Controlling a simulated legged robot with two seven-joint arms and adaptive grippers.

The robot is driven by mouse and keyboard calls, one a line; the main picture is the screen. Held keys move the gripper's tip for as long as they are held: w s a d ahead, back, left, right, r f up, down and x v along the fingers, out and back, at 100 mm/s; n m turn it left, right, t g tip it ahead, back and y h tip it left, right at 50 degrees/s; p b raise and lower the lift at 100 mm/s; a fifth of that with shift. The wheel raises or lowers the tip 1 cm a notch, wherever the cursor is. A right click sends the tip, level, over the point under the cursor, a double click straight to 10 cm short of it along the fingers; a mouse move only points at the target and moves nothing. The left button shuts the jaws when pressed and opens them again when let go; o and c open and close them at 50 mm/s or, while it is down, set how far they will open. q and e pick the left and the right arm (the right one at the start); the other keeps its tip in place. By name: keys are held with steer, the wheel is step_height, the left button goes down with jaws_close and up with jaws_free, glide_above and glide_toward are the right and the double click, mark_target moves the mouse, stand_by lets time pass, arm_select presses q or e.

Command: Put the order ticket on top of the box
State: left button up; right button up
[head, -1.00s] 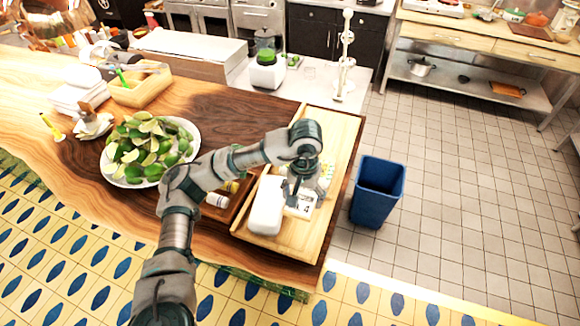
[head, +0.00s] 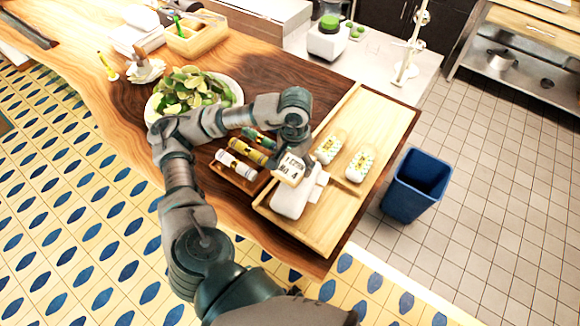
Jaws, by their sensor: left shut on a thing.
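The order ticket (head: 291,168), a small white card with dark print, is held up in my left gripper (head: 293,150). The gripper is shut on it, and the fingertips are partly hidden by the wrist and the card. The white box (head: 291,201) stands in the near left part of the wooden tray (head: 310,236). The ticket appears in front of the box's far end in this view; I cannot tell whether they touch. My right gripper is not in view.
Two pale garnished items (head: 361,164) lie in the tray, right of the gripper. A small wooden holder with several rolled tubes (head: 238,164) is left of the box. A lime bowl (head: 232,82) stands behind the arm. A blue bin (head: 416,186) is on the floor beyond the counter's right edge.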

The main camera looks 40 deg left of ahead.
mark_target(290, 165)
arm_select(q)
steer(key=shift+s+a+f, duration=0.15)
steer(key=shift+s+a, duration=0.25)
steer(key=shift+a, duration=0.15)
step_height(290, 165, down, 3)
steer(key=shift+f+p, duration=0.1)
steer(key=shift+p, duration=0.3)
steer(key=shift+f, duration=0.1)
steer(key=shift+f, duration=0.1)
steer(key=o, duration=1)
